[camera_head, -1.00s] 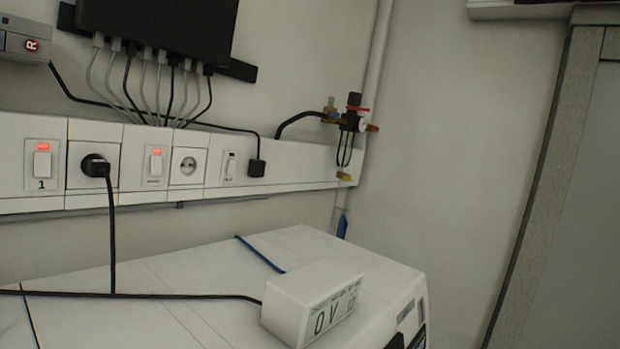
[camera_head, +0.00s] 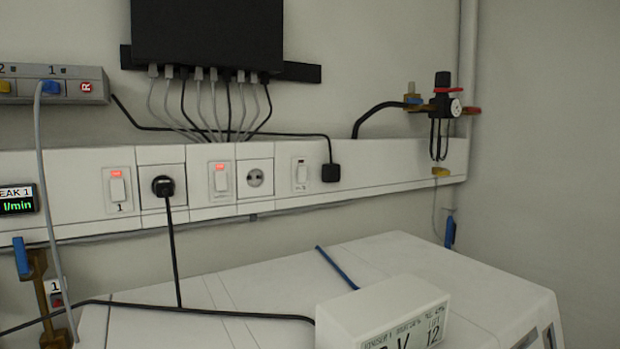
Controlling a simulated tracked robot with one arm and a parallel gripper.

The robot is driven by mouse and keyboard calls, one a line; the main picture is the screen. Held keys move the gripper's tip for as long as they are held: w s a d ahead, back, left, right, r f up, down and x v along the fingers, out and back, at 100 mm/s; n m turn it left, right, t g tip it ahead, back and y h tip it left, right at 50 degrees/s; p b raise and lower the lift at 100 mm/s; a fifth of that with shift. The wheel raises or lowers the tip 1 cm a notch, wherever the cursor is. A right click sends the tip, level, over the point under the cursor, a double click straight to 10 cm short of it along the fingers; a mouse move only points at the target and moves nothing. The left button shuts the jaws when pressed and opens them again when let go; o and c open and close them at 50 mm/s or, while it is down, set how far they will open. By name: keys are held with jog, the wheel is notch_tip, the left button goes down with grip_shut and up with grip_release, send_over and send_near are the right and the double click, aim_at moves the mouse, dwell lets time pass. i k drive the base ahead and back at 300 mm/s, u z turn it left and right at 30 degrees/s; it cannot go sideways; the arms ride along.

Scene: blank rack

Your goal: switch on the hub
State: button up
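The hub appears to be the black box (camera_head: 207,32) high on the wall, with several grey and black cables plugged into its underside. A black cable runs along the wall to a small black plug (camera_head: 331,172) at the trunking. Just left of that plug is a white rocker switch (camera_head: 301,175) with a dark, unlit window and a label too small to read. Two other switches, one marked 1 (camera_head: 118,189) and one further right (camera_head: 221,181), show lit red windows. My gripper is not in view.
White trunking (camera_head: 400,160) runs along the wall. A white cabinet (camera_head: 400,255) stands below, with a display box (camera_head: 375,310) on it. A valve with a gauge (camera_head: 445,105) is at right. A black plug with a hanging cable (camera_head: 163,186) sits in a socket.

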aim_at(301, 172)
jog(key=k, duration=0.65)
jog(key=z, duration=0.5)
jog(key=i, duration=1.6)
jog(key=u, duration=0.3)
